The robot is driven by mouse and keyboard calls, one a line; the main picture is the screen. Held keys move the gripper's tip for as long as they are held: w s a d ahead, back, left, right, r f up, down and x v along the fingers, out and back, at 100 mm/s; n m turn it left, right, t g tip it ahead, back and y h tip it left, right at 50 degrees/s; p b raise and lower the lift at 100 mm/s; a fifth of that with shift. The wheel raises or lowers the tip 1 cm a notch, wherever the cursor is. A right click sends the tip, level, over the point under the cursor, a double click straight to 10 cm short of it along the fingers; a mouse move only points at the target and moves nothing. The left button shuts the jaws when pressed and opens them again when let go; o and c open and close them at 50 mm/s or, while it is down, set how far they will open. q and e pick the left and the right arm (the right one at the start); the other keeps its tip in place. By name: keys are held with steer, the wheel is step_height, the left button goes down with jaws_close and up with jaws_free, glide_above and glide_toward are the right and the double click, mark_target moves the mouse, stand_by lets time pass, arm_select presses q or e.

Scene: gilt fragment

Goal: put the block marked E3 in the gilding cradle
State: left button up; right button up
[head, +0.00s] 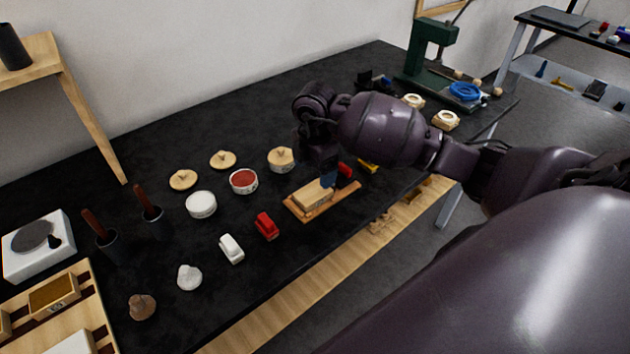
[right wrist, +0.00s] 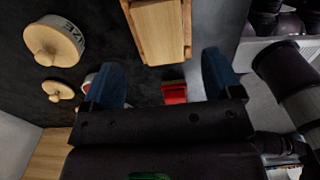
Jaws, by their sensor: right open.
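A pale wooden block (head: 312,194) rests on a flat orange-brown wooden base (head: 346,197), which may be the gilding cradle; I read no marking on this block. In the right wrist view the block (right wrist: 159,32) lies just beyond the fingertips. Another block (head: 53,294) with a brown top sits in the wooden rack (head: 84,273) at lower left; its side mark is too small to read. My right gripper (head: 329,172) is open above the right end of the base, its blue fingers (right wrist: 160,72) apart with nothing gripped. My left gripper is out of view.
A red block (head: 344,171) is close to the right fingers. A red (head: 266,225) and a white car-shaped item (head: 231,248) lie near the front edge. A red-filled pot (head: 244,181) and a white pot (head: 201,204) stand left. A green press (head: 430,55) stands at the back.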

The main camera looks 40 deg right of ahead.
mark_target(314, 191)
steer(key=shift+r, duration=2.75)
